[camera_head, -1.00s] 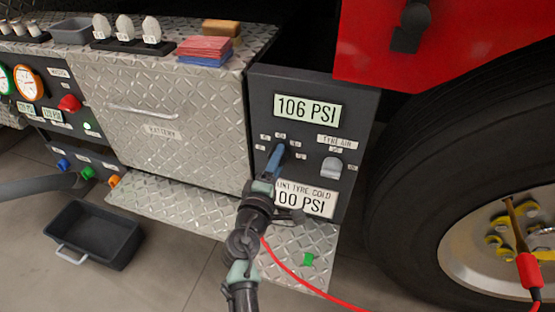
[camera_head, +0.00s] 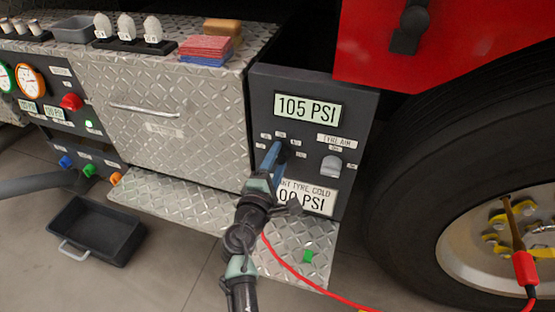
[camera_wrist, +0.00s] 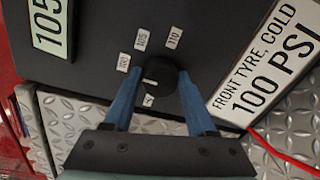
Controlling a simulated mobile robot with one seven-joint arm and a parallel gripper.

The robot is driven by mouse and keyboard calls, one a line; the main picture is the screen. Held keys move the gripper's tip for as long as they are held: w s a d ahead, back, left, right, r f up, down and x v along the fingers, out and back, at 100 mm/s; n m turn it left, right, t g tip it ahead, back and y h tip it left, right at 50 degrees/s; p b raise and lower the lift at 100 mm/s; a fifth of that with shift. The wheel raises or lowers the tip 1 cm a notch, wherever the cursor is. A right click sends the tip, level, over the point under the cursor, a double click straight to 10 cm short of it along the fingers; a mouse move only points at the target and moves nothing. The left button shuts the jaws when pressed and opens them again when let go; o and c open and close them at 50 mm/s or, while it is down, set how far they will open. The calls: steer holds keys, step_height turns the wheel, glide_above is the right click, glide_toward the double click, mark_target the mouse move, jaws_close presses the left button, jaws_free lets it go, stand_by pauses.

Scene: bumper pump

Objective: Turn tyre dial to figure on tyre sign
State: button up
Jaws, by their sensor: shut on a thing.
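The black round tyre dial (camera_wrist: 160,74) sits between my blue fingers in the wrist view, with small number labels around it; 105 (camera_wrist: 141,38) and 110 (camera_wrist: 173,38) are legible. A pale mark shows on the dial, but its exact heading is unclear. My gripper (camera_head: 276,156) is shut on the dial and hides most of it in the head view. The display (camera_head: 307,108) above reads 105 PSI. The white tyre sign (camera_wrist: 262,72) reads FRONT TYRE, COLD 100 PSI; my gripper partly covers it in the head view.
A grey tyre air switch (camera_head: 331,166) is right of the dial. The big tyre (camera_head: 405,170) stands farther right. A red hose (camera_head: 300,275) crosses the tread-plate step (camera_head: 190,205) below. A dark bin (camera_head: 95,230) lies on the floor at left.

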steer(key=shift+f, duration=0.1)
steer(key=o, duration=1.4)
steer(key=shift+s, duration=0.1)
steer(key=p+v, duration=0.2)
steer(key=v, duration=1.1)
